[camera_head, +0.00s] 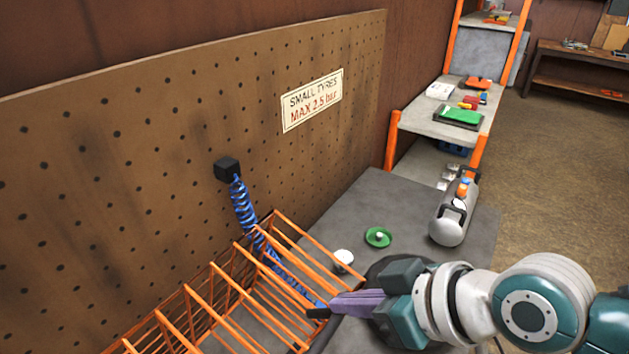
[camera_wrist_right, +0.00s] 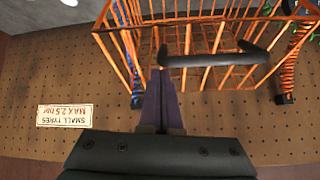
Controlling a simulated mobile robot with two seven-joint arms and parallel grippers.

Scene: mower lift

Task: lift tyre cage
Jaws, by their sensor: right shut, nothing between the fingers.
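The orange wire tyre cage (camera_head: 215,290) stands on the grey bench against the pegboard, cut off by the lower picture edge. In the right wrist view the cage (camera_wrist_right: 200,35) shows with a black handle bar (camera_wrist_right: 215,60) across its near side. My right gripper (camera_head: 332,306) has purple fingers, shut and empty, at the cage's right end. In the right wrist view the fingertips (camera_wrist_right: 161,76) are by the handle's left end; I cannot tell whether they touch it. My left gripper is not in view.
A blue coiled hose (camera_head: 243,208) hangs from a black block (camera_head: 228,170) down into the cage area. A green dish (camera_head: 378,237), a white round item (camera_head: 343,258) and a grey tank (camera_head: 455,215) stand on the bench (camera_head: 375,195). An orange-framed shelf (camera_head: 440,125) stands behind.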

